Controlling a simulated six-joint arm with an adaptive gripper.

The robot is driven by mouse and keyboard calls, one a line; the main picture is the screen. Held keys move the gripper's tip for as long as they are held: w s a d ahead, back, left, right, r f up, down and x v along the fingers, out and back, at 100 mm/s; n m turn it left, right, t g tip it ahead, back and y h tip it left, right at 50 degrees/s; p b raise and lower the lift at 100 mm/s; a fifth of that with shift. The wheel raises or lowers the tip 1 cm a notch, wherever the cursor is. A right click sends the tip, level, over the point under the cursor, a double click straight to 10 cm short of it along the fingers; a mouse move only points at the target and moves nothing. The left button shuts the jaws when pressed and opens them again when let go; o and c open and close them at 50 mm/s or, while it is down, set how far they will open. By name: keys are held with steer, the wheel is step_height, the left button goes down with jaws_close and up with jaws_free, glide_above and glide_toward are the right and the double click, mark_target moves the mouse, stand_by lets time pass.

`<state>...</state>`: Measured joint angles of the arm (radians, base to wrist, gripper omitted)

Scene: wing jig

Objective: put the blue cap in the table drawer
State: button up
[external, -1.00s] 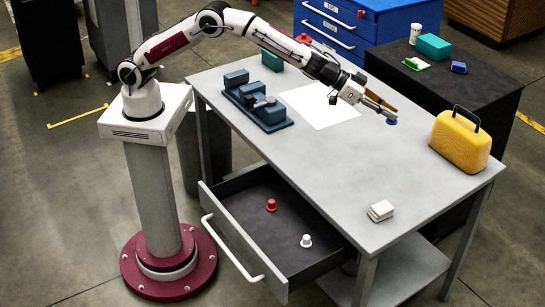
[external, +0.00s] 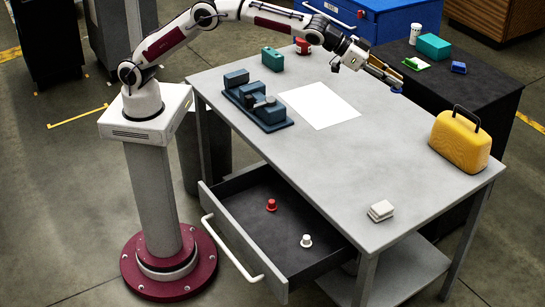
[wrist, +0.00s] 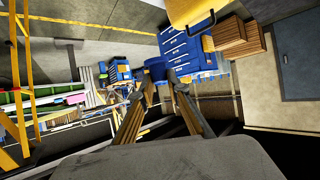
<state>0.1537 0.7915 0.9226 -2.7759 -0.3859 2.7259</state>
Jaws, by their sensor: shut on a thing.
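The blue cap (external: 397,91) is held at the tips of my gripper (external: 392,84), raised above the far right edge of the table. In the wrist view the cap (wrist: 155,69) shows as a dark blue shape at the end of the two fingers (wrist: 160,82). The table drawer (external: 230,250) is pulled open at the front left of the table. A red cap (external: 271,205) and a white cap (external: 306,241) stand inside it, apart from each other.
A blue-grey fixture (external: 255,106), a green block (external: 272,59), a white sheet (external: 320,106), a white stack (external: 380,211) and a yellow case (external: 460,141) are on the table (external: 365,165). A black cabinet (external: 470,95) stands behind. The table's middle is clear.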

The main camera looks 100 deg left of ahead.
mark_target(392, 88)
steer(key=shift+r, duration=1.5)
steer(key=shift+d+r, duration=0.1)
steer(key=shift+r, duration=0.1)
steer(key=s+d+m+h, duration=0.1)
steer(key=s+d, duration=0.4)
steer(key=s, duration=0.5)
steer(key=s+d+m+h, duration=0.1)
steer(key=s+d, duration=0.5)
steer(key=s, duration=0.3)
steer(key=s+d+m+h, duration=0.1)
steer(key=s+d, duration=0.4)
steer(key=s, duration=0.5)
step_height(392, 88, down, 39)
steer(key=shift+a+f, duration=0.15)
steer(key=shift+f, duration=2.9)
